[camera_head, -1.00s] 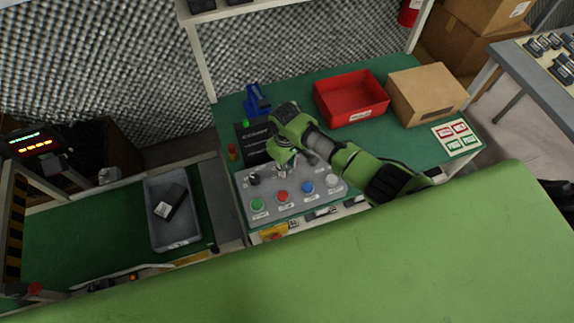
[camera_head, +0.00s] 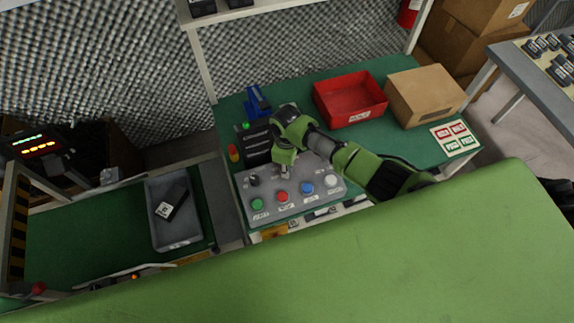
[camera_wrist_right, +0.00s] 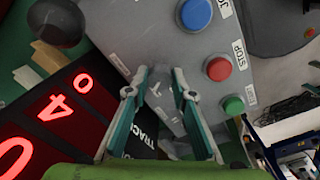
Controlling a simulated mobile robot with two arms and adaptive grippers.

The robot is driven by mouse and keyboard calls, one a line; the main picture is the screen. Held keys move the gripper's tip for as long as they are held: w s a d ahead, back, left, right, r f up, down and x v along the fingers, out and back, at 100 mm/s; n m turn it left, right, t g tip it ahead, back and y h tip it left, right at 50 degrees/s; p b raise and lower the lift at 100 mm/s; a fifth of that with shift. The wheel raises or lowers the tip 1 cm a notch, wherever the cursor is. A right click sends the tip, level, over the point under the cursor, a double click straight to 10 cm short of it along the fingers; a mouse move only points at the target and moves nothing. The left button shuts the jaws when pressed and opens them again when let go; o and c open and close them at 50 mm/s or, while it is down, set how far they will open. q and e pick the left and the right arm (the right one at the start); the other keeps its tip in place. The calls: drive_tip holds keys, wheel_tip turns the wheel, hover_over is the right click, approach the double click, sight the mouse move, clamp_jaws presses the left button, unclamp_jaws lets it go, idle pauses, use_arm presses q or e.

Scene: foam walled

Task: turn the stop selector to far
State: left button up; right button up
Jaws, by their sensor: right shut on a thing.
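The grey control panel (camera_head: 300,207) lies on the green bench, with green, red, blue and white buttons along its near side. A black knob (camera_head: 254,180) stands at its left end. My right gripper (camera_head: 284,173) points down at the panel's far middle, right of that knob. In the right wrist view its two fingers (camera_wrist_right: 161,92) are shut about a small grey part between their tips, which I take to be the stop selector. That part is mostly hidden, so its setting cannot be read. My left gripper is not in view.
A display with red digits (camera_wrist_right: 70,103) stands just behind the panel. A red bin (camera_head: 350,118) and a cardboard box (camera_head: 426,95) stand right of my arm. A grey tote (camera_head: 176,235) holding a dark item sits on the left. A stack light (camera_head: 233,153) stands by the panel's left corner.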

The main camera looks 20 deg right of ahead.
drive_tip(key=n, duration=0.3)
drive_tip(key=shift+n, duration=0.4)
drive_tip(key=n, duration=0.2)
drive_tip(key=shift+d+n, duration=0.1)
drive_tip(key=shift+n, duration=0.3)
drive_tip(key=n+b, duration=0.1)
drive_tip(key=n, duration=0.5)
drive_tip(key=shift+w, duration=0.1)
drive_tip(key=o, duration=1.1)
wheel_tip(320, 180, up, 12)
